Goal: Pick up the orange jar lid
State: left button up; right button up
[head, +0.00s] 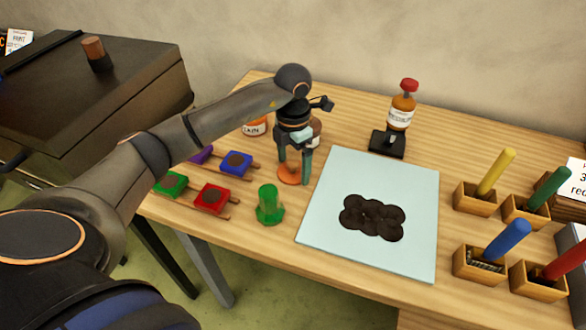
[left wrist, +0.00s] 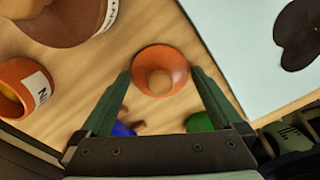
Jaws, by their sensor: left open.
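The orange jar lid (head: 290,178) lies on the wooden table, left of the pale blue panel. It also shows in the left wrist view (left wrist: 160,71) as a round orange disc with a tan centre. My left gripper (head: 293,172) points down over the lid. In the left wrist view its two green fingers (left wrist: 163,82) are apart, one on each side of the lid's near edge. I cannot tell whether they touch it. My right gripper is not in view.
The panel (head: 335,165) bears a dark lobed shape. Coloured squares (head: 212,197) lie left. Wooden holders (head: 476,199) stand right.

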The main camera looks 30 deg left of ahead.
pick_arm(q)
jog(key=shift+f, duration=0.1)
jog(key=c, duration=0.9)
jog(key=shift+c, duration=0.5)
